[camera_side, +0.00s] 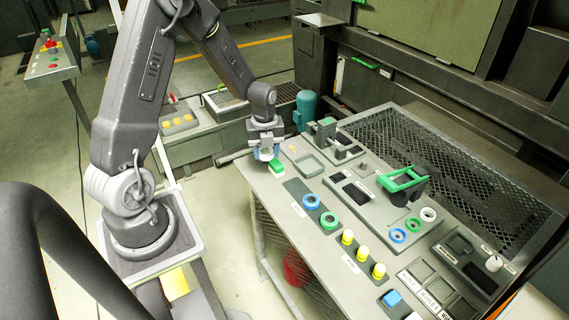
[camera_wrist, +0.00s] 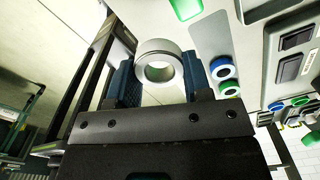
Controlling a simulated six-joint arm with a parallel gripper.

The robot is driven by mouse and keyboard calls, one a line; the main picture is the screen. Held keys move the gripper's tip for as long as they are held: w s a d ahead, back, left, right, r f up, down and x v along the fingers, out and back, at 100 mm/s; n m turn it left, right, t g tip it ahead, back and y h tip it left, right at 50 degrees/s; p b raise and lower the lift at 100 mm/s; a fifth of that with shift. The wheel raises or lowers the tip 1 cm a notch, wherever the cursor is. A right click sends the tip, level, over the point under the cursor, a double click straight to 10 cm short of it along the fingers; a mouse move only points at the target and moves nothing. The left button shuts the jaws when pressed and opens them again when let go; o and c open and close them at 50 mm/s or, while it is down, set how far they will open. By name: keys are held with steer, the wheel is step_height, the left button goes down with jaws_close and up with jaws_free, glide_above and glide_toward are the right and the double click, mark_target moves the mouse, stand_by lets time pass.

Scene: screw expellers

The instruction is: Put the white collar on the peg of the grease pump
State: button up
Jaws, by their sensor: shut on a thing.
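My gripper (camera_side: 266,153) is above the left end of the grey bench, pointing down. In the wrist view its blue fingers (camera_wrist: 160,82) are shut on the white collar (camera_wrist: 158,62), a thick ring with its hole facing the camera. The collar is hardly visible in the side view. Another white ring (camera_side: 428,214) lies on the panel at the right, beside a green ring (camera_side: 413,224) and a blue ring (camera_side: 398,235). I cannot tell for sure which fixture is the grease pump, and no peg clearly belonging to it shows.
A blue ring (camera_side: 311,201) and a green ring (camera_side: 329,220) sit on a dark strip. A green handle (camera_side: 402,179) rises above the panel.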

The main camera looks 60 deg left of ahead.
steer(key=shift+s+a+r, duration=0.65)
steer(key=shift+a, duration=0.15)
steer(key=shift+w+a+r, duration=0.1)
steer(key=shift+w+a, duration=0.05)
steer(key=shift+w, duration=0.05)
steer(key=w, duration=0.6)
steer(key=shift+w+d+r, duration=0.1)
steer(key=shift+w+d, duration=0.1)
steer(key=shift+w, duration=0.1)
steer(key=w+d, duration=0.3)
steer(key=w, duration=0.6)
glide_above(365, 164)
steer(key=a, duration=0.1)
steer(key=shift+s, duration=0.1)
steer(key=shift+w+d, duration=0.2)
steer(key=shift+d, duration=0.25)
steer(key=shift+f, duration=2.35)
steer(key=shift+f, duration=0.9)
